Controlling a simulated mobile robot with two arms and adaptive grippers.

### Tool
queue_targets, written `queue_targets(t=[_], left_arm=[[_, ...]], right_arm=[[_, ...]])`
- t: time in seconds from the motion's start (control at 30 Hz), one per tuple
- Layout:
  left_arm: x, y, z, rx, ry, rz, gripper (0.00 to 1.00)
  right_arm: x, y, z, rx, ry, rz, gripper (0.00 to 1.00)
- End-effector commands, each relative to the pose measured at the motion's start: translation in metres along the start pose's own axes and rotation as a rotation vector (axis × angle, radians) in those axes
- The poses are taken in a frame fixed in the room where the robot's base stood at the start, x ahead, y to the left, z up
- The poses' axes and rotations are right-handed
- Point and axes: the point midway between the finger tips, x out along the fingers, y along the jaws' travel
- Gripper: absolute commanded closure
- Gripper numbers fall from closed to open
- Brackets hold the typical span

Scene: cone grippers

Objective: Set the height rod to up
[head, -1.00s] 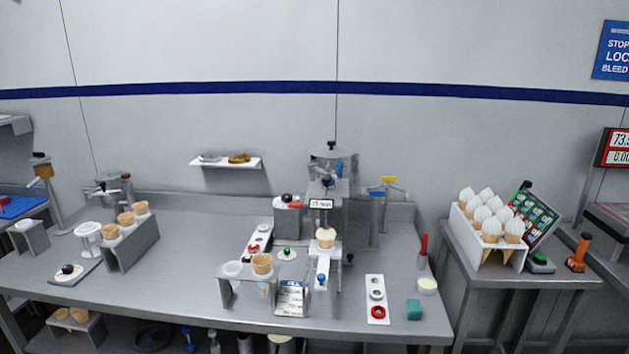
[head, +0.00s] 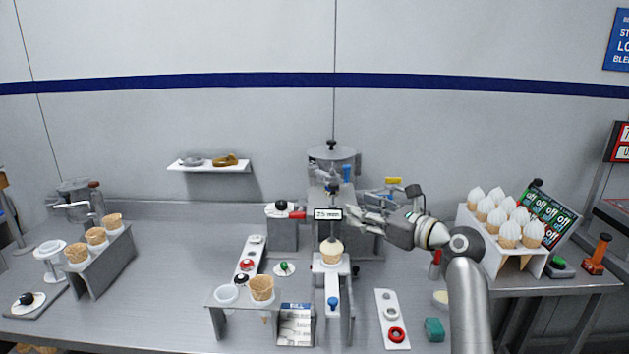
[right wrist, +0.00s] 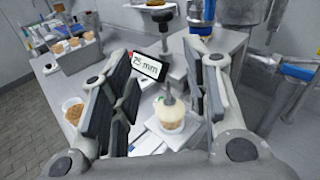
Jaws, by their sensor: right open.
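A small display reading 25 mm (head: 328,214) hangs on the front of the grey machine (head: 333,160); it also shows in the right wrist view (right wrist: 149,66). Just below it, a thin dark rod (right wrist: 167,78) hangs upright with a rounded lower end above a cream-topped cone (right wrist: 171,115). I take this to be the height rod, but no label confirms it. My right gripper (head: 358,220) comes in from the right, beside the display. In the right wrist view its fingers stand apart, with the rod and cone between them and nothing held. My left gripper is not in view.
A cone stand (head: 222,313) and a price card (head: 296,325) stand at the front. A white strip with rings (head: 386,301) and a green block (head: 434,329) lie at right. The left-middle tabletop is clear.

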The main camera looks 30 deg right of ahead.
Motion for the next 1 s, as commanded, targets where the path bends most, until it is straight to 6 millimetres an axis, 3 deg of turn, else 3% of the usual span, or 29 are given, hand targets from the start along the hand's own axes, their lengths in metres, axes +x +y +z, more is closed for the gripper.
queue_targets(t=[0.1,0.23,0.47,0.7,1.0], left_arm=[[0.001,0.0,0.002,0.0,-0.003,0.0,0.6],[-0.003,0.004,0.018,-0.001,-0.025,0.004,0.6],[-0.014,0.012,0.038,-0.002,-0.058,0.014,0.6],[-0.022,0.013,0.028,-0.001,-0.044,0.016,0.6],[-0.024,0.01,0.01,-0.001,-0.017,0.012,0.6]], right_arm=[[-0.007,-0.009,0.022,0.086,-0.053,-0.002,0.56],[-0.002,-0.01,0.029,0.112,-0.067,0.0,0.56],[0.037,-0.01,0.032,0.112,-0.066,0.001,0.56],[0.079,-0.01,0.033,0.11,-0.064,-0.001,0.56],[0.099,-0.01,0.033,0.107,-0.063,-0.002,0.56]])
